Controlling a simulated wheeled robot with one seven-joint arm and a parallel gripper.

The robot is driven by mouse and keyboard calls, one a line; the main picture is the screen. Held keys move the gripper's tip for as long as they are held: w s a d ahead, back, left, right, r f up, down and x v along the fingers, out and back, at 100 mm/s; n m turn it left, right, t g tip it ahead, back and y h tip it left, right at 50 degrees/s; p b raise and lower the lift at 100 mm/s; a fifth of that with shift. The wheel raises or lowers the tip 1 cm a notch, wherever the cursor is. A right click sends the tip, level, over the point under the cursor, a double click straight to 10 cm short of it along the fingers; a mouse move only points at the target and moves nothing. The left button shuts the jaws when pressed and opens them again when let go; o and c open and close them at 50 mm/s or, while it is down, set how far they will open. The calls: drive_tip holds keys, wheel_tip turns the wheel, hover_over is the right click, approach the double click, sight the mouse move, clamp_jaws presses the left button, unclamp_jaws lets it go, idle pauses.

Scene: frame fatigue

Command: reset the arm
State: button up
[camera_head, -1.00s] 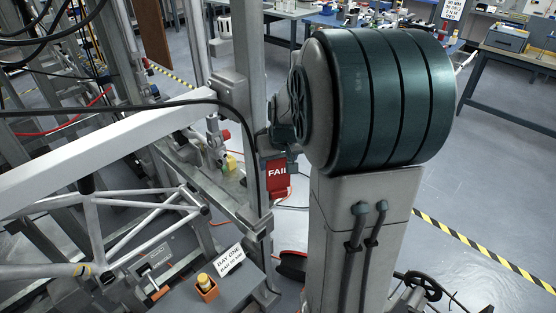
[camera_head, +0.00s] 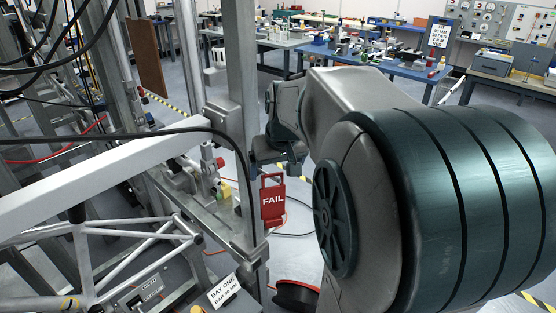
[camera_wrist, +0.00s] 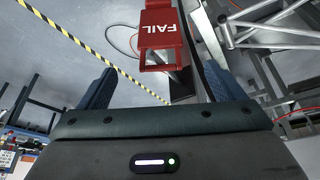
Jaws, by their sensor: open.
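My gripper (camera_head: 276,168) is at the lower end of my bent arm, next to the grey upright post. In the wrist view its two dark blue fingers stand wide apart with an open gap (camera_wrist: 158,80) and nothing clamped between them. A red tag marked FAIL (camera_head: 272,203) hangs beside the post, just below my gripper in the head view. In the wrist view the tag (camera_wrist: 160,35) is beyond the fingertips, between their lines. What it hangs from is not clear.
A grey upright post (camera_head: 243,100) and a pale beam (camera_head: 110,165) stand close on the left, with black cables. A white tube frame (camera_head: 130,240) and a BAY ONE sign (camera_head: 223,292) are lower left. Workbenches (camera_head: 400,72) stand behind.

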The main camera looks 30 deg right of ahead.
drive_tip(key=s+a+f+n, duration=0.1)
drive_tip(key=s+a+f, duration=0.1)
drive_tip(key=s+a, duration=0.4)
drive_tip(key=s+a+f+g, duration=0.1)
drive_tip(key=s+a+f, duration=0.2)
drive_tip(key=s+a, duration=0.3)
drive_tip(key=s, duration=0.4)
drive_tip(key=shift+f+n+y, duration=0.3)
drive_tip(key=shift+n+y, duration=0.1)
drive_tip(key=shift+s+a, duration=0.1)
idle(1.5)
